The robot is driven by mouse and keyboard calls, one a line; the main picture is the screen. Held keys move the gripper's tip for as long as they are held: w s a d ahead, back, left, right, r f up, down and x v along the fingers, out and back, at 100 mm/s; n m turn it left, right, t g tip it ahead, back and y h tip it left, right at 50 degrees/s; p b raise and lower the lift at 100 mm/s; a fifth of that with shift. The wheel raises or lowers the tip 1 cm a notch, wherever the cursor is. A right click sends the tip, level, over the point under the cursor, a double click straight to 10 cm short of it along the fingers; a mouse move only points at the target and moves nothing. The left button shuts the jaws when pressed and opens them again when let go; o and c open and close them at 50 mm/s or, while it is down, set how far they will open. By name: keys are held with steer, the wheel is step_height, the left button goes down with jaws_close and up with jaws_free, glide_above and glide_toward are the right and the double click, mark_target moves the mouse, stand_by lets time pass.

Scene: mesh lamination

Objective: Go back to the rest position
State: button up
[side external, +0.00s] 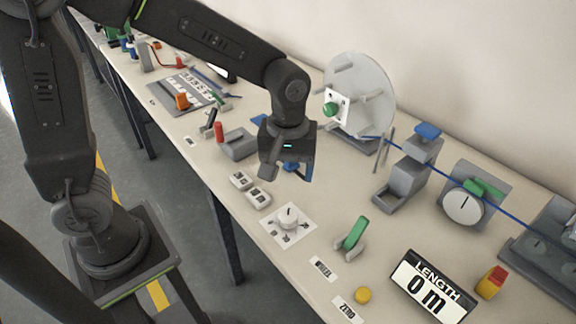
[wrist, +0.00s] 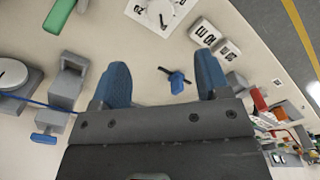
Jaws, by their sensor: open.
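My gripper (side external: 287,172) hangs over the table's middle, in front of the large white reel, with its fingers pointing down. In the wrist view its two blue fingertips (wrist: 162,75) are spread wide apart with nothing held between them. A small blue piece with a dark bar (wrist: 176,82) shows on the table between and beyond the fingertips, apart from them. In the side view the gripper partly hides the table spot below it.
The white reel (side external: 372,92) stands behind the gripper. A blue cable (side external: 500,212) runs right past a grey clamp stand (side external: 405,178) and a round dial (side external: 464,206). White blocks (side external: 258,197), a knob plate (side external: 288,226) and a length display (side external: 432,287) lie towards the front.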

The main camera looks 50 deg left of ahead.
steer(key=shift+r, duration=0.15)
steer(key=s+a+r+m+t, duration=0.5)
steer(key=s+a+r+m, duration=0.2)
steer(key=s, duration=0.5)
step_height(320, 180, up, 3)
steer(key=shift+a+f+m+t, duration=0.15)
steer(key=shift+a+m+t, duration=0.2)
steer(key=shift+m, duration=0.65)
